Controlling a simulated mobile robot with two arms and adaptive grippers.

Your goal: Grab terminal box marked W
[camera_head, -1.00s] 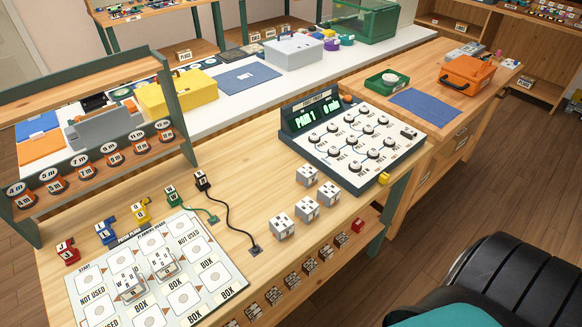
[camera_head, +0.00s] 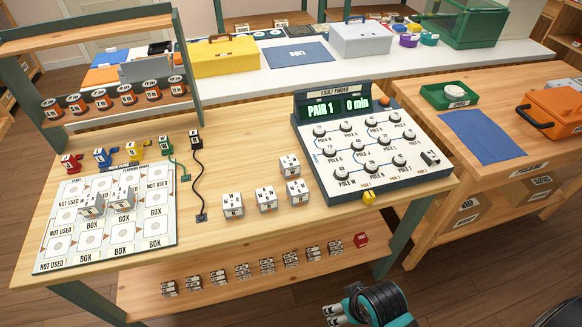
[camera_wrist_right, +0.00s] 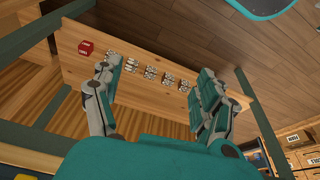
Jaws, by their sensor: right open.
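White terminal boxes stand on the workbench: one at the back (camera_head: 289,166), one in front of it (camera_head: 297,190), one in the middle (camera_head: 266,199) and one at the left (camera_head: 232,206). Two more, a left one (camera_head: 91,204) and a right one (camera_head: 122,197), sit on the planning board (camera_head: 108,262). Their letters are too small to read surely, so I cannot tell which is W. My right gripper (camera_head: 342,306) is below and in front of the bench. In the right wrist view, its fingers (camera_wrist_right: 155,75) are spread and empty. My left gripper is out of view.
A lower shelf (camera_head: 150,307) holds a row of several small parts and a red block (camera_head: 361,240). The fault finder panel (camera_head: 366,150) stands right of the boxes. A black cable (camera_head: 200,180) lies left of them. Bare bench surrounds the loose boxes.

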